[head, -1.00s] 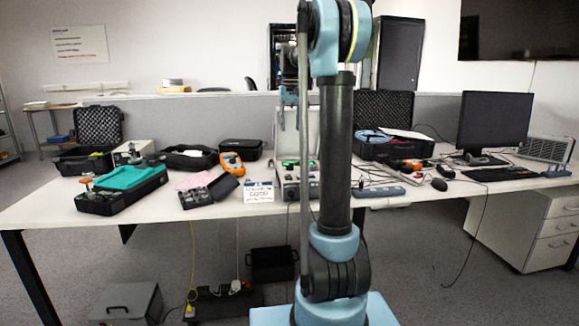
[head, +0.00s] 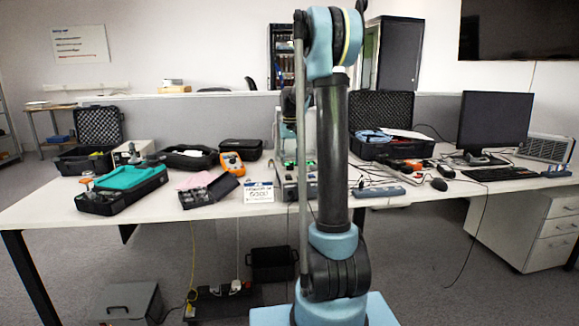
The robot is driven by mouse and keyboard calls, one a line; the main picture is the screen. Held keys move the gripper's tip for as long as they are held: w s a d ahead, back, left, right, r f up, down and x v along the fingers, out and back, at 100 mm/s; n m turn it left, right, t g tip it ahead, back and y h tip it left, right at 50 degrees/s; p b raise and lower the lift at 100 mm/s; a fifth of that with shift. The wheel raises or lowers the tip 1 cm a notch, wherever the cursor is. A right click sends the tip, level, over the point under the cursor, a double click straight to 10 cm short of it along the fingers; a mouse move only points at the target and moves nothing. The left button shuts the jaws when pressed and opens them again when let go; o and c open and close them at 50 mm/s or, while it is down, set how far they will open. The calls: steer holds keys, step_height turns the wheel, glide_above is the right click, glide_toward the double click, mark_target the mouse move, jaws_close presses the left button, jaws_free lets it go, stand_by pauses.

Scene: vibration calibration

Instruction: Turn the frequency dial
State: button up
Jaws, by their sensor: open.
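The box-shaped device (head: 288,186) with small green lights stands on the table, mostly behind my upright arm. Its frequency dial cannot be made out; it is hidden or too small to tell. My gripper (head: 286,152) hangs just left of the arm's thin rod, over or in front of the device. It is open and partly hidden by the arm. I cannot tell whether it touches the device.
A white sign card (head: 258,192) stands left of the device. A black compartment box (head: 205,192), an orange meter (head: 232,164) and a case with teal lining (head: 130,178) lie further left. Cables and a power strip (head: 379,191) lie to the right.

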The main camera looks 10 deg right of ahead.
steer(key=shift+f, duration=1.25)
steer(key=c, duration=1)
steer(key=shift+o, duration=0.2)
steer(key=m, duration=0.5)
steer(key=shift+a+m, duration=0.25)
steer(key=shift+m, duration=0.15)
steer(key=m, duration=0.5)
steer(key=shift+w+a+m, duration=0.2)
steer(key=shift+w+m, duration=0.05)
steer(key=shift+m, duration=0.15)
